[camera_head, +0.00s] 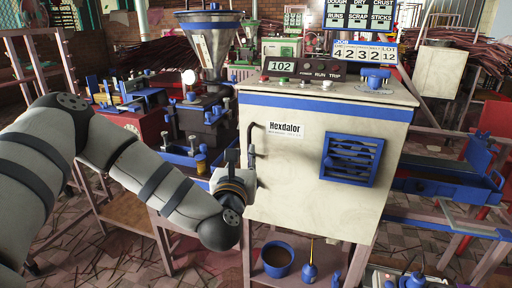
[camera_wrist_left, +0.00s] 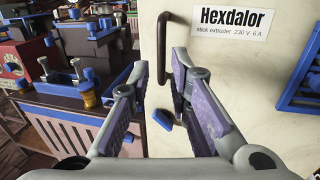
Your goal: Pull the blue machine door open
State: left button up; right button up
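The machine door (camera_head: 290,190) is a cream front panel with a blue band along its top, a blue slatted vent (camera_head: 351,160) and a "Hexdalor" label (camera_head: 284,130). A dark, bent bar handle (camera_head: 251,148) stands upright near its left edge. It also shows in the left wrist view (camera_wrist_left: 163,45), partly covered by a finger. The door looks shut. My left gripper (camera_wrist_left: 158,75) is open, its purple-padded fingers apart at the handle's lower part. I cannot tell whether they touch it. In the head view its fingers are mostly hidden behind the wrist. My right gripper is out of view.
A control box reading 102 (camera_head: 304,68) and a number sign (camera_head: 364,53) stand on top of the machine. A hopper machine (camera_head: 209,45) stands left on a bench. A blue bowl (camera_head: 278,257) sits on a shelf below the door. Free floor lies at lower left.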

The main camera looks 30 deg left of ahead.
aim_at(249, 143)
pick_arm(q)
jog(key=x, duration=0.8)
jog(key=shift+f, duration=0.1)
jog(key=shift+d, duration=0.1)
grip_shut()
